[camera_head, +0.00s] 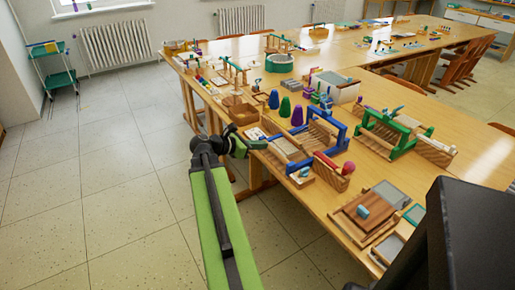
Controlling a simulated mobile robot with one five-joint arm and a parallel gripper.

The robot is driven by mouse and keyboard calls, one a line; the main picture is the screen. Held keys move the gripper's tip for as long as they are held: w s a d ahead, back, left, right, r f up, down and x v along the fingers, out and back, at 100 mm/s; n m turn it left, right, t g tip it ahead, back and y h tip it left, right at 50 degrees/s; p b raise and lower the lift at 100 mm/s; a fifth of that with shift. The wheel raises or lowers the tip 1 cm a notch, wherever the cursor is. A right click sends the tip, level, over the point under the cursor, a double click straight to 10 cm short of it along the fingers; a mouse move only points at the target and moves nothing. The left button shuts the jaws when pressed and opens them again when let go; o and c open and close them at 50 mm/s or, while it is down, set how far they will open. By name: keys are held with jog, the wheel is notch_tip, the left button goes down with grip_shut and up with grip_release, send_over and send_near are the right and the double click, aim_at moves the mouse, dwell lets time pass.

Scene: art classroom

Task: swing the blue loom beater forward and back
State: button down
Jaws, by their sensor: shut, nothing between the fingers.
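The blue loom (337,137) stands on the near part of the long wooden table, with a blue upright frame, wooden rollers and pale warp between. The blue beater (327,118) appears to be the raised bar across it; which bar swings is hard to tell at this size. My gripper (250,145) is at the table's left edge, just left of the loom, and looks apart from it. It is shut and empty. My green arm reaches up to it from the bottom of the view, and its dark joint hides a little of the table edge.
A green loom (394,132) stands right of the blue one. Blue, green and purple cones (285,106) stand behind it. A wooden box (238,110) lies beyond my gripper. Wooden blocks and trays (366,214) lie in front. The tiled floor (110,180) at left is clear.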

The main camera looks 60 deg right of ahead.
aim_at(277, 149)
jog(key=x, duration=0.2)
jog(key=b+x, duration=0.1)
jog(key=x, duration=0.1)
jog(key=b+x, duration=0.1)
jog(key=x, duration=0.1)
jog(key=shift+f, duration=0.3)
jog(key=shift+s+d+r+p, duration=0.3)
jog(key=shift+d+r+p, duration=0.2)
jog(key=shift+s+d+r+p, duration=0.25)
jog(key=shift+d+r+p, duration=0.2)
jog(key=shift+p, duration=0.05)
jog(key=shift+s+d+r, duration=0.15)
jog(key=shift+s+d, duration=0.15)
jog(key=shift+d, duration=0.15)
